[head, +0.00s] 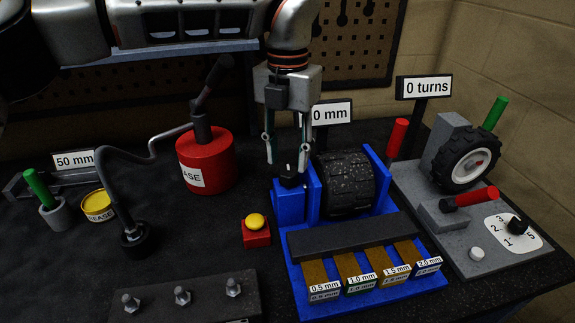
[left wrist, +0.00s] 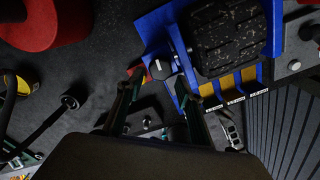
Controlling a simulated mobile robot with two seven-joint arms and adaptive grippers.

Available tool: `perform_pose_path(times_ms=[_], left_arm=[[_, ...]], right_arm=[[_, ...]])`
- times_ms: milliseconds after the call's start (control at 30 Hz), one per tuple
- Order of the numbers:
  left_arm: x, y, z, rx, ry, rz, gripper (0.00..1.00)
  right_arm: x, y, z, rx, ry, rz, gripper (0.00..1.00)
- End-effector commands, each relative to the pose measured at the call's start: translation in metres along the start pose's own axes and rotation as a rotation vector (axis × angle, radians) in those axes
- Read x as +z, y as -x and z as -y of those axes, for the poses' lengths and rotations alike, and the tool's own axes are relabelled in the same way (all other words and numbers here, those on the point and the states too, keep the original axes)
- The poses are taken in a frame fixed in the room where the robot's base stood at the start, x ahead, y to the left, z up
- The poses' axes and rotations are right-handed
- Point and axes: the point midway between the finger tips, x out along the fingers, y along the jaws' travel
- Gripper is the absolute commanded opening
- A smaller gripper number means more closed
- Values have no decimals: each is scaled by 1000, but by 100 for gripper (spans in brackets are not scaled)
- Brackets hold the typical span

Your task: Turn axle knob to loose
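The axle knob (head: 291,180) is a small black knob with a white pointer mark, on top of a blue block beside the black ribbed wheel (head: 344,184) in its blue stand (head: 290,205). It also shows in the left wrist view (left wrist: 160,69). My left gripper (head: 285,158) points down just above the knob, its two fingers apart. In the left wrist view the fingertips (left wrist: 157,73) appear on either side of the knob, with gaps between. I cannot see contact with it. My right gripper is in neither view.
A red grease can (head: 207,160) stands left of the stand. A yellow button on a red box (head: 257,236) sits close in front. Labelled gauge strips (head: 362,272) lie before the wheel. A grey wheel fixture (head: 436,207) with red and green handles stands right.

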Motion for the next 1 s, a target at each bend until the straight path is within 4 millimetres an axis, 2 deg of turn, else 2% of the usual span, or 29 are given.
perform_pose_path(times_ms=[33, 200, 400, 533, 800, 833, 867, 1000], left_arm=[[0, 13, 0, 2, 2, 4, 36], [1, 47, 0, 1, 3, 4, 36], [0, 73, 0, 1, 1, 2, 36], [0, 81, 0, 1, 1, 0, 36], [0, 82, 0, 0, 1, 0, 36], [0, 82, 0, 0, 1, 0, 39], [0, 82, 0, 0, 1, 0, 46], [-1, 80, -1, -7, -18, 4, 46]], right_arm=[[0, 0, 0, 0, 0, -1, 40], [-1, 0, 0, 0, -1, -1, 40], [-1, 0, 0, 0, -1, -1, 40], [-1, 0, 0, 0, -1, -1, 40], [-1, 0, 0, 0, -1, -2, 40], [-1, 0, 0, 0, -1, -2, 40], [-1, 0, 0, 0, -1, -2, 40], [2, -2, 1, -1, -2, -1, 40]])
